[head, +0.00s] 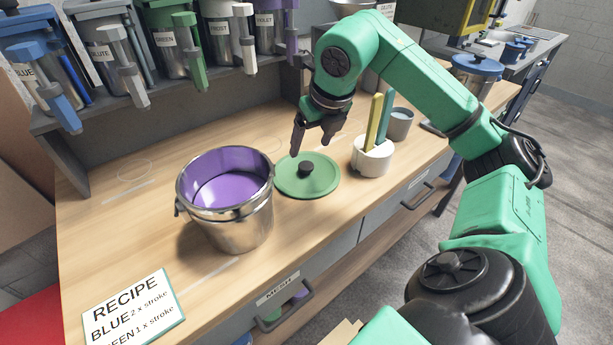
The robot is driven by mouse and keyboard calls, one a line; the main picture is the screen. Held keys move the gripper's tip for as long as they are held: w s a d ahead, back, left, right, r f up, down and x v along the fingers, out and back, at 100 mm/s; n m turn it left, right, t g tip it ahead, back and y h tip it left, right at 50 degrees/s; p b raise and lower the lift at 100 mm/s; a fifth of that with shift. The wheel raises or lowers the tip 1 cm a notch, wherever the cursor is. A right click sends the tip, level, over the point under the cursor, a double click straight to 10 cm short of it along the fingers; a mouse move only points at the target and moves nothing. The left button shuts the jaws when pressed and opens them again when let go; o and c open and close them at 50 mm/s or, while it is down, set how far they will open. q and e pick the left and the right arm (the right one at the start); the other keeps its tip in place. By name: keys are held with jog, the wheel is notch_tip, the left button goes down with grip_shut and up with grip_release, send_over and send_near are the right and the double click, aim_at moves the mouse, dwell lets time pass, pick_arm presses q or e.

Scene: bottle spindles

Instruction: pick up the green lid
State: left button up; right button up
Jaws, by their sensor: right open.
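The green lid (322,184) lies flat on the wooden bench, a round disc with a black knob (305,168) at its middle. It is just right of the metal bucket. My right gripper (309,151) points down above the lid, close over the knob. Its two dark fingers are apart and hold nothing. Whether the fingers reach down to the knob's height is hard to tell. My left gripper is not in view.
A metal bucket (240,225) with purple contents stands left of the lid. A white holder (372,158) with yellow and teal sticks and a grey cup (400,124) stand to the right. A recipe card (134,316) is at the front left. Labelled dispensers (180,45) line the back.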

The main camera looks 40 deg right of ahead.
aim_at(306, 165)
jog(key=x, duration=0.8)
jog(key=shift+s+d+f, duration=0.15)
jog(key=shift+d+f, duration=0.05)
jog(key=shift+d, duration=0.15)
grip_shut()
